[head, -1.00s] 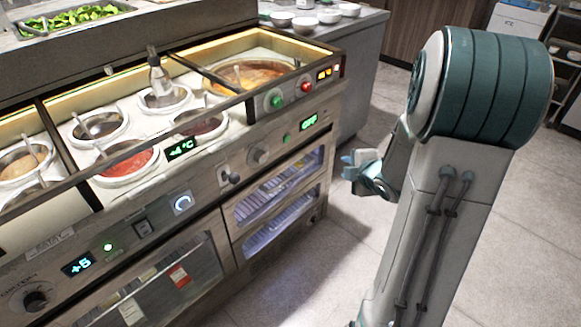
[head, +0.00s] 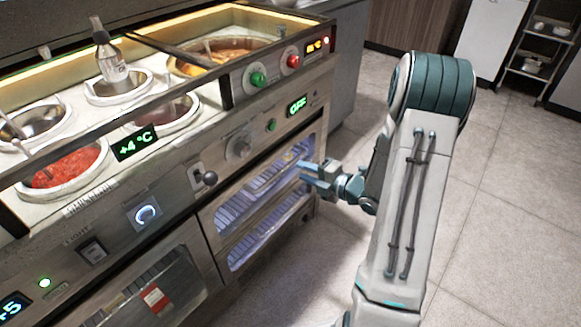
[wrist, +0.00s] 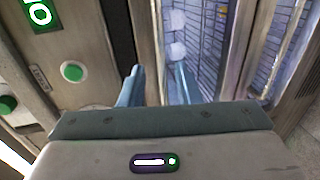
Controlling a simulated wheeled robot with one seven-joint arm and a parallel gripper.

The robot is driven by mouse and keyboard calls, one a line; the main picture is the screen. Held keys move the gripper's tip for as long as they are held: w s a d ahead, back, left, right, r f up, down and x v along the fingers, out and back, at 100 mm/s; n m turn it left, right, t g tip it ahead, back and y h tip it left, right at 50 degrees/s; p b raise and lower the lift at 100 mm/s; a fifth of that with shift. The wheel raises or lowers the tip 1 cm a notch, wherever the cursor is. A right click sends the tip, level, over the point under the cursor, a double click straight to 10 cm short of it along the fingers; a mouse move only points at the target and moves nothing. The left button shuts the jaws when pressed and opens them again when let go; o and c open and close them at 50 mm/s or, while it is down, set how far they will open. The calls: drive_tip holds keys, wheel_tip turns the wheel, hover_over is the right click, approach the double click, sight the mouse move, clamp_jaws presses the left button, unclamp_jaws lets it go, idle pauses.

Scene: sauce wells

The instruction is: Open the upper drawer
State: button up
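The upper drawer (head: 262,185) has a lit glass front in a metal frame, low on the right part of the counter's front. It appears closed. My gripper (head: 308,172) is at the drawer's right end, close to its upper edge. In the wrist view, my gripper (wrist: 158,78) has its two blue fingers apart with nothing held. A pale metal strip (wrist: 146,40) of the drawer's frame shows between them, with the glass (wrist: 205,40) to its right. I cannot tell whether the fingers touch the frame.
A second glass drawer (head: 262,238) sits just below. Above are a green knob (head: 257,79), a red knob (head: 292,61) and a grey dial (head: 240,147). A small black-ended lever (head: 209,178) sticks out to the left. The floor (head: 495,220) to the right is clear.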

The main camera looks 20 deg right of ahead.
sight(290, 166)
drive_tip(key=b+x, duration=0.1)
drive_tip(key=x, duration=0.6)
drive_tip(key=shift+w, duration=0.1)
